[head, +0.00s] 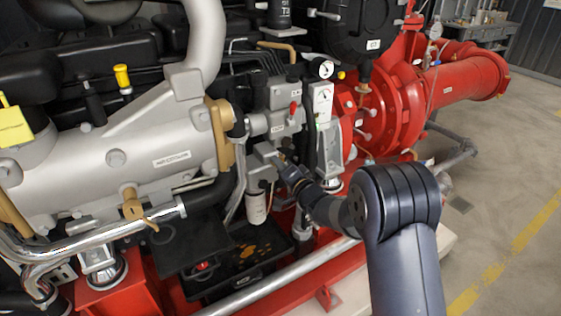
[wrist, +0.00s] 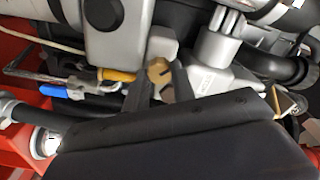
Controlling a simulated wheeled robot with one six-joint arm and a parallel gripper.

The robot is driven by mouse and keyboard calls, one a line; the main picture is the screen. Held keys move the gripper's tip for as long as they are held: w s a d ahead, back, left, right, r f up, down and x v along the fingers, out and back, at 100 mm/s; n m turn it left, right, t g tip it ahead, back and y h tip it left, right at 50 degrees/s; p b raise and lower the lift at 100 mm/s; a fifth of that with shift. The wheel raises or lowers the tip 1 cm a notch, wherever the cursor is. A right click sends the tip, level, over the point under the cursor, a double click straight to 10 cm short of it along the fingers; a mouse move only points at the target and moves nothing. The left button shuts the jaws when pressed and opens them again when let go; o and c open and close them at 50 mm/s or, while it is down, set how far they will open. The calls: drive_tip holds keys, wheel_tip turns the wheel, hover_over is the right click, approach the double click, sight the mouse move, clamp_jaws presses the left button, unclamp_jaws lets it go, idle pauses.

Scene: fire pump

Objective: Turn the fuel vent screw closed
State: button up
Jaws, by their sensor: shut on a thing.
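The fuel vent screw, a brass hex head (wrist: 159,70), shows in the wrist view against a grey housing. The two dark fingers of my gripper (wrist: 161,88) stand on either side of it, shut on it. In the head view my gripper (head: 283,165) reaches the grey fuel block below the gauges. The screw cannot be made out there, behind my gripper and wrist.
A white filter canister (head: 256,207) hangs left of my gripper in the head view. A gauge panel (head: 322,103) stands close above. The wrist view shows a blue-handled valve (wrist: 53,90) at the left and a black hose (wrist: 285,68) at the right.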

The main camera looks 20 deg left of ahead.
drive_tip(key=shift+f+m+p, duration=0.1)
drive_tip(key=shift+m+p, duration=1.45)
drive_tip(key=shift+m, duration=3.05)
drive_tip(key=o, duration=1)
drive_tip(key=shift+d, duration=0.1)
drive_tip(key=v, duration=1)
drive_tip(key=shift+s+d, duration=0.2)
drive_tip(key=shift+s, duration=0.1)
drive_tip(key=shift+w+a, duration=0.1)
drive_tip(key=shift+a, duration=0.05)
